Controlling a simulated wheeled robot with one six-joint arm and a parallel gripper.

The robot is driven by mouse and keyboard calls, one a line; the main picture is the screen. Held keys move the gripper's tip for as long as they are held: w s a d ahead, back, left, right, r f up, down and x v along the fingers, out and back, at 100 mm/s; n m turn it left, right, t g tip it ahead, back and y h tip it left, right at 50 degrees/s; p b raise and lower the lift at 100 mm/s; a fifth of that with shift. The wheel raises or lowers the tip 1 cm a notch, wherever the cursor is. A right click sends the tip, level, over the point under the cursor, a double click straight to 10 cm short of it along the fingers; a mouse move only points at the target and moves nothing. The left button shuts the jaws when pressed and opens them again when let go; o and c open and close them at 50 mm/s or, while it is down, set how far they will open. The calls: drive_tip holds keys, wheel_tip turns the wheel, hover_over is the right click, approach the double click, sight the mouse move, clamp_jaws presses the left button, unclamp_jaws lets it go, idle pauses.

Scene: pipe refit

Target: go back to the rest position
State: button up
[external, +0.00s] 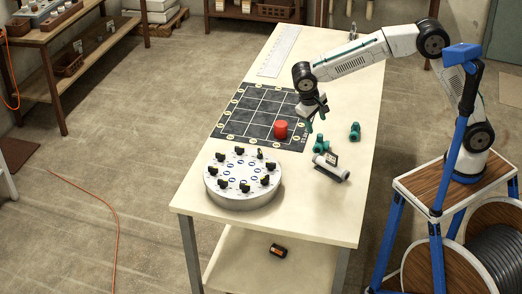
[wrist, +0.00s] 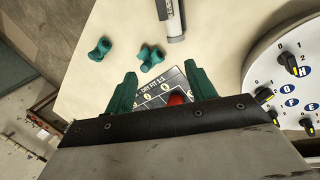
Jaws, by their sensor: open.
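My gripper (external: 316,114) is above the right edge of the dark grid mat (external: 233,129) in the external view. Its two green fingers stand apart with nothing between them, as the wrist view (wrist: 160,70) also shows. The wrist view also shows fittings (wrist: 150,57).
A round white dial board (external: 243,200) with several black knobs stands at the near left of the table (external: 325,215). A white and dark cylindrical tool (external: 331,168) lies near the fittings. A white ruled strip (external: 279,51) lies at the far end. Shelves stand at the left.

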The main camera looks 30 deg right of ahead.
drive_tip(key=s+d+r+n+g+y, duration=0.1)
drive_tip(key=d+r, duration=0.3)
drive_tip(key=d, duration=0.9)
drive_tip(key=d+r+n+y, duration=0.1)
drive_tip(key=d+r, duration=0.2)
drive_tip(key=d, duration=1)
drive_tip(key=s+d+m+t, duration=0.1)
drive_tip(key=s+d+m, duration=0.1)
drive_tip(key=s+d, duration=0.5)
drive_tip(key=s+d+r+m+t+y, duration=0.1)
drive_tip(key=s+d+m, duration=0.2)
drive_tip(key=s+d, duration=0.4)
drive_tip(key=d, duration=0.9)
drive_tip(key=shift+s+r+y, duration=0.2)
drive_tip(key=shift+s+y, duration=0.1)
drive_tip(key=shift+s, duration=0.05)
